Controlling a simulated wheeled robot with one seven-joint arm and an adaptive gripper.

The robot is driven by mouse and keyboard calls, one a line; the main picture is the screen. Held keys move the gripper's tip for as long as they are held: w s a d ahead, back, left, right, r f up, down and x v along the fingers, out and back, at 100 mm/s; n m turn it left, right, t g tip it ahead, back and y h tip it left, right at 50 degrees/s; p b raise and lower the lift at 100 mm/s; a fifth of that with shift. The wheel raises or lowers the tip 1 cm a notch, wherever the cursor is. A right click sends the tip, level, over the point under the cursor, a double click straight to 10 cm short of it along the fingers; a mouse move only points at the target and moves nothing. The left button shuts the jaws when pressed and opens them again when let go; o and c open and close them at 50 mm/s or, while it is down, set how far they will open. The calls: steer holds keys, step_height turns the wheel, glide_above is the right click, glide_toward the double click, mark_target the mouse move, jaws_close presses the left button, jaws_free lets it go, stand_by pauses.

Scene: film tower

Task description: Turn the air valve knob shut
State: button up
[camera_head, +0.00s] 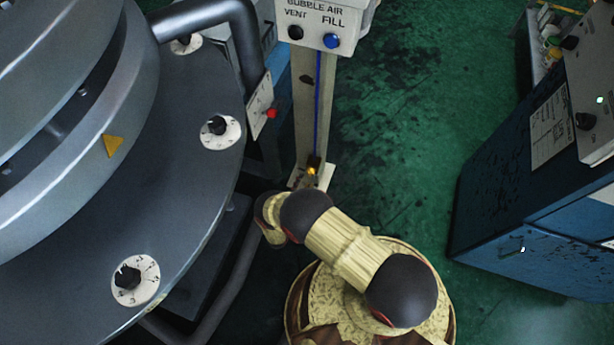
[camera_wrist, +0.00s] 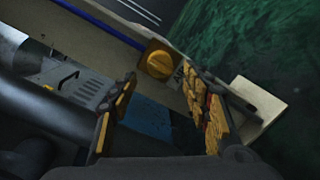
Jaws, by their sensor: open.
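The air valve knob (camera_wrist: 160,64) is a round yellow knob with a raised grip bar on a square yellow mount. It sits on a pale post (camera_wrist: 95,37) in the wrist view, beside partly hidden lettering. In the head view a small yellow fitting (camera_head: 312,171), apparently the same valve, shows low on the post below a blue line. My gripper (camera_wrist: 167,110) is open and empty, its yellow-padded fingers apart. The knob appears beyond and between the fingertips, with no contact visible. In the head view my arm hides the gripper.
A large grey round machine with dials (camera_head: 218,132) fills the left. A bubble air panel (camera_head: 325,25) with black and blue knobs tops the post. A blue cabinet (camera_head: 500,190) stands right. Green floor (camera_head: 420,110) between them is clear. A dark pipe (camera_wrist: 60,115) runs left of my gripper.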

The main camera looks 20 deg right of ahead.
mark_target(310, 173)
steer(key=shift+b+x, duration=0.4)
steer(key=shift+x, duration=1.6)
steer(key=c, duration=1.2)
steer(key=shift+o, duration=0.2)
